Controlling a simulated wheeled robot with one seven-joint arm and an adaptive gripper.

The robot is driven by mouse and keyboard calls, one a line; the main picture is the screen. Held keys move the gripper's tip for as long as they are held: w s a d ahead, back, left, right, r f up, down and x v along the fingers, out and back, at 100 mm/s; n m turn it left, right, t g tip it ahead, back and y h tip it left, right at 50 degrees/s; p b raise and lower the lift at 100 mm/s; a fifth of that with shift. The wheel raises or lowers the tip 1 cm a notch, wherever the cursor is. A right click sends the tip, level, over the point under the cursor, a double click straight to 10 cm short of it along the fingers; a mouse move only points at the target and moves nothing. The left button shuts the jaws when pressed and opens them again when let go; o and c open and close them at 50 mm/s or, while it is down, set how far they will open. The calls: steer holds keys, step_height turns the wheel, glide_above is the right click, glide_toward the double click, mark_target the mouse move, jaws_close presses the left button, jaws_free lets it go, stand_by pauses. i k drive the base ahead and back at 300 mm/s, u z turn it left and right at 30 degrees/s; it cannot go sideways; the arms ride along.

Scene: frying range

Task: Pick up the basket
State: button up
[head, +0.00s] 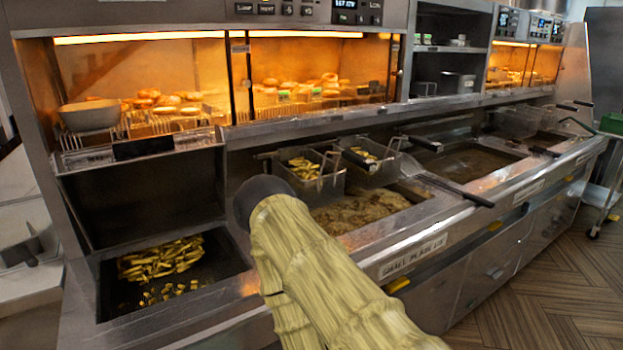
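Two wire fry baskets with fries in them hang side by side over the fryer at the middle. The left basket (323,187) has a dark handle pointing left. The right basket (376,178) is next to it, also with a dark handle. Another wire basket (515,123) is further back at the right. Which one the task means I cannot tell. My arm, in a pale yellow cover with a dark rounded joint, reaches in from the lower right, in front of and below the left basket. My gripper's fingers do not show.
A fryer vat (365,211) with bubbling oil is below the baskets. A sunken tray (215,265) holds loose fries at the left. Heated shelves with buns and a metal bowl (89,115) are above. A long dark handle (455,190) sticks out over the front edge. Floor (540,270) at right is clear.

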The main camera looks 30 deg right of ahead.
mark_target(317, 181)
steer(key=z, duration=2.9)
steer(key=i, duration=2.5)
steer(key=u, duration=2.9)
